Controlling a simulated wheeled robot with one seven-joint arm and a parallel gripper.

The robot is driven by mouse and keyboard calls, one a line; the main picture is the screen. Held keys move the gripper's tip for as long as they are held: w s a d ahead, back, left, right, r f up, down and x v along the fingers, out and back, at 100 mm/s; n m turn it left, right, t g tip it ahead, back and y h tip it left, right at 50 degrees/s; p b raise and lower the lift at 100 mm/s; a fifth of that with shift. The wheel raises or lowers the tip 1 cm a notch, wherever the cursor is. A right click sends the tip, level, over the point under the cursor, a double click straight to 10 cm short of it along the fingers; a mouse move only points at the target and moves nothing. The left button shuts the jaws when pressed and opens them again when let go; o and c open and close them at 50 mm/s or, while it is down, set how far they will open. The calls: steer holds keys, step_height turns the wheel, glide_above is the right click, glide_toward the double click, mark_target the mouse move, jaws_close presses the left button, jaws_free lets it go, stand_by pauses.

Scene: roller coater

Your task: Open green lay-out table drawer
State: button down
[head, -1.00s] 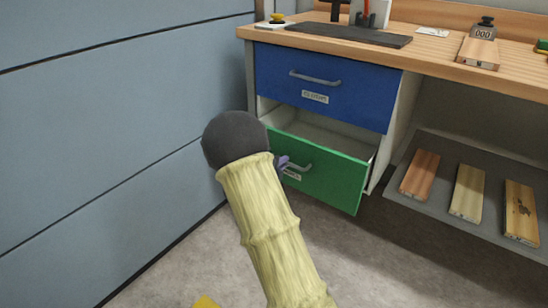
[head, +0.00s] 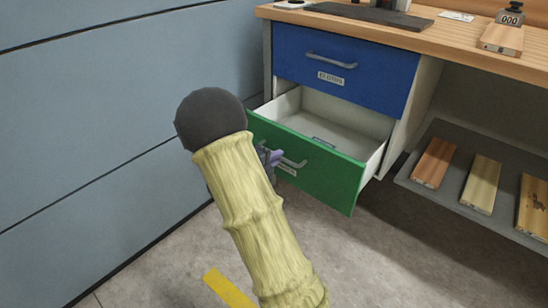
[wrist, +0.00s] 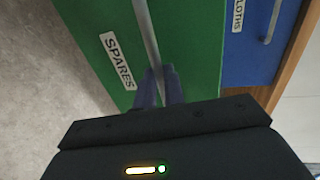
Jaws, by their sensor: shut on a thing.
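The green drawer (head: 325,174) of the lay-out table stands pulled out, its white inside showing with a small dark flat thing (head: 323,141) on its floor. My gripper (head: 270,160) is at the left part of the drawer's grey bar handle (head: 293,163), partly hidden behind my arm. In the wrist view the two fingers (wrist: 159,87) are shut on the handle (wrist: 148,35), beside a label reading SPARES (wrist: 117,60). The green front (wrist: 195,35) also fills much of the wrist view.
A shut blue drawer (head: 385,75) sits above the green one. A grey-blue wall (head: 90,100) runs close on the left. A low shelf (head: 450,150) with wooden boards is at the right. Bare floor (head: 385,255) lies in front.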

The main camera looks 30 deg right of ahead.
steer(key=c, duration=1.5)
jaws_free()
steer(key=p+v, duration=0.6)
steer(key=v, duration=1.1)
steer(key=shift+a, duration=0.2)
steer(key=shift+w, duration=0.1)
